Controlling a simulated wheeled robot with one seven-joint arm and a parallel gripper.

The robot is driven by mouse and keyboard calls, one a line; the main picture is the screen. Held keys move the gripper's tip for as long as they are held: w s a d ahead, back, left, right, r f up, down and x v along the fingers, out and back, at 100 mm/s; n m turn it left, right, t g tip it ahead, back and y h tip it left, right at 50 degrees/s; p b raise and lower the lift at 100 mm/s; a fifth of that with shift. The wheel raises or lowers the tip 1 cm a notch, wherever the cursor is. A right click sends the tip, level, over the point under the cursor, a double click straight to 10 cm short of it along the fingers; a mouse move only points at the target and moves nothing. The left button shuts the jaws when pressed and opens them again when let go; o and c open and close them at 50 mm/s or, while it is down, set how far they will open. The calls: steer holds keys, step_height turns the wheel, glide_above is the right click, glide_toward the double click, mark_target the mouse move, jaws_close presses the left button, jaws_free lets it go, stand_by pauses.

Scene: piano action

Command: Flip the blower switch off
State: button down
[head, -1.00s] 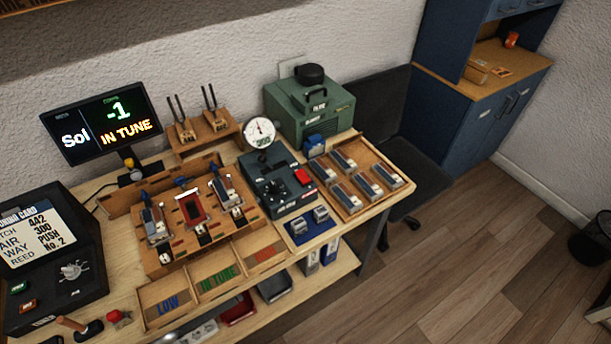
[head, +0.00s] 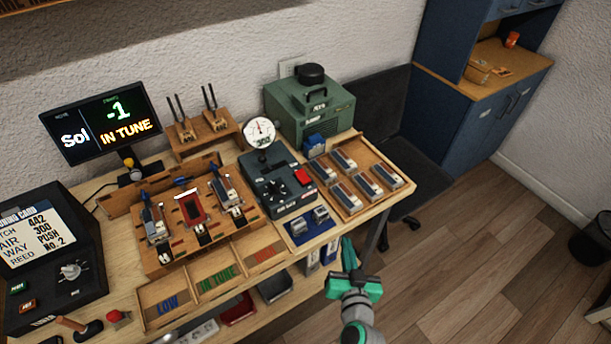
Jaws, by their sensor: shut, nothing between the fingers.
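A green blower box (head: 310,106) with a black cap stands at the back of the bench against the wall. I cannot tell which way the rocker is tipped. My gripper (head: 349,249) is shut and empty, in front of the bench's right front edge. It is below and to the right of the control box in the picture, apart from the switch.
A wooden tray (head: 376,205) of reed blocks lies right of the control box. A blue pad (head: 308,234) with small blocks lies in front of it. A wooden rack (head: 165,265) and a monitor (head: 101,122) reading "IN TUNE" are left. Open floor lies right.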

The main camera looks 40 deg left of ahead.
steer(key=w+a+r+n+y, duration=0.1)
steer(key=a+r, duration=0.1)
steer(key=w+a+r+n+g+y, duration=0.1)
steer(key=a+r, duration=0.1)
steer(key=r, duration=0.1)
steer(key=w+a+r+n+g+y, duration=0.1)
steer(key=a+r+n, duration=0.1)
steer(key=shift+w+r+y, duration=0.25)
steer(key=shift+w+y, duration=0.15)
steer(key=a+r+n+g+y, duration=0.2)
steer(key=a+r+n+g, duration=0.1)
steer(key=r, duration=0.4)
steer(key=shift+w+a+n+g+y, duration=0.15)
steer(key=shift+a+n+g+y, duration=0.2)
steer(key=shift+a+n, duration=0.4)
glide_above(305, 181)
steer(key=shift+s+d+f, duration=0.2)
steer(key=shift+d+f, duration=0.25)
steer(key=shift+f, duration=0.15)
steer(key=f, duration=0.1)
steer(key=a+f, duration=0.1)
steer(key=f, duration=0.1)
steer(key=shift+w, duration=0.15)
steer(key=shift+f, duration=0.6)
steer(key=shift+w, duration=0.1)
